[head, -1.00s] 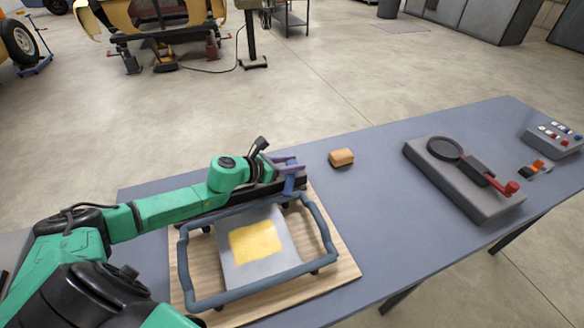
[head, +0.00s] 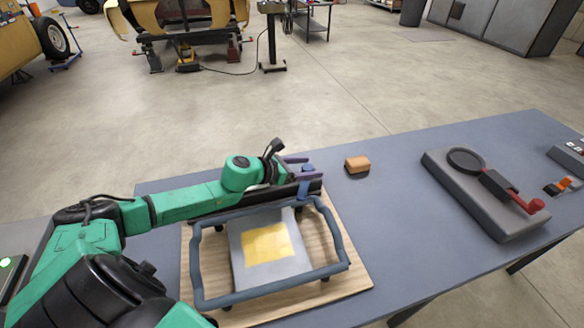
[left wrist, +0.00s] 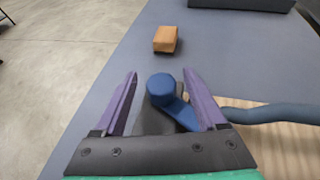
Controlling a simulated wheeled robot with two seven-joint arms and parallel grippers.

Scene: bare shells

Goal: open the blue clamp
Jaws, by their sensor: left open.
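The blue clamp (head: 345,255) is a tubular blue frame on a wooden board (head: 355,285). It lies over a grey plate with a yellow square (head: 266,244). At its far side stands a blue handle with a round knob, which shows in the left wrist view (left wrist: 160,87). My left gripper (head: 304,168), with purple fingers, is open at that handle. In the left wrist view the knob sits between the two spread fingers (left wrist: 163,82), with a gap on the left and little room on the right. My right gripper is not in view.
An orange-brown block (head: 357,164) lies on the blue-grey table (head: 400,235) beyond the handle; it also shows in the left wrist view (left wrist: 166,39). A grey device with a red-ended lever (head: 480,195) stands at the right. The table between is clear.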

